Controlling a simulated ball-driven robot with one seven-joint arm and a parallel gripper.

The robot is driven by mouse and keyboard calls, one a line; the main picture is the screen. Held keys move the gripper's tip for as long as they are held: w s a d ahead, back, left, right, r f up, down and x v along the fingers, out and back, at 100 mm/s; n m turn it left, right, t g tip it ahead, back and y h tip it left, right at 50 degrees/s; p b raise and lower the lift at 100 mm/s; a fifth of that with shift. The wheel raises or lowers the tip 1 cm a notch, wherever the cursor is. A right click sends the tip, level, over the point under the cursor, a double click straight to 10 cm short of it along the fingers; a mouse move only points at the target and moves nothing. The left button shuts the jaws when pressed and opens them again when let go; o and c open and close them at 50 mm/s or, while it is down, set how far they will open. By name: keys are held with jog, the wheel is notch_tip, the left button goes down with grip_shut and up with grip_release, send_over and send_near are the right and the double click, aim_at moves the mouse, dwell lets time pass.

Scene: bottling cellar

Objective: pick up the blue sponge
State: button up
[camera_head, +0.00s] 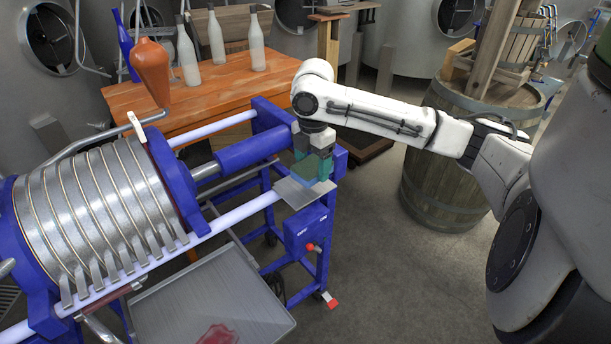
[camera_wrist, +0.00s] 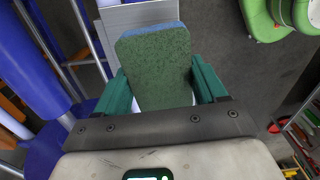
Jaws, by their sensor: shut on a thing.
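My gripper (camera_head: 312,164) is over a small grey metal plate (camera_head: 290,194) at the right end of the blue-framed machine. Its green fingers are shut on the blue sponge (camera_wrist: 156,62). In the wrist view the sponge stands between the fingers, with a rough green face toward the camera and a blue strip along its top edge. In the head view the fingers mostly hide the sponge, and only a bluish patch shows low between them. I cannot tell whether the sponge touches the plate.
The blue-framed machine (camera_head: 236,153) with its ribbed metal drum (camera_head: 95,215) fills the left. A metal tray (camera_head: 165,305) is below it. Behind stands an orange wooden table (camera_head: 130,98) with several bottles (camera_head: 216,40). A wooden barrel (camera_head: 445,185) stands right of centre. Floor is clear at front centre.

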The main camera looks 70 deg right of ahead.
jog(key=s+a+r+b, duration=0.1)
jog(key=s+a+r, duration=0.2)
jog(key=s+r, duration=0.4)
jog(key=s, duration=0.4)
jog(key=shift+s+a+r, duration=0.2)
jog(key=shift+s+r, duration=0.05)
jog(key=shift+r, duration=0.05)
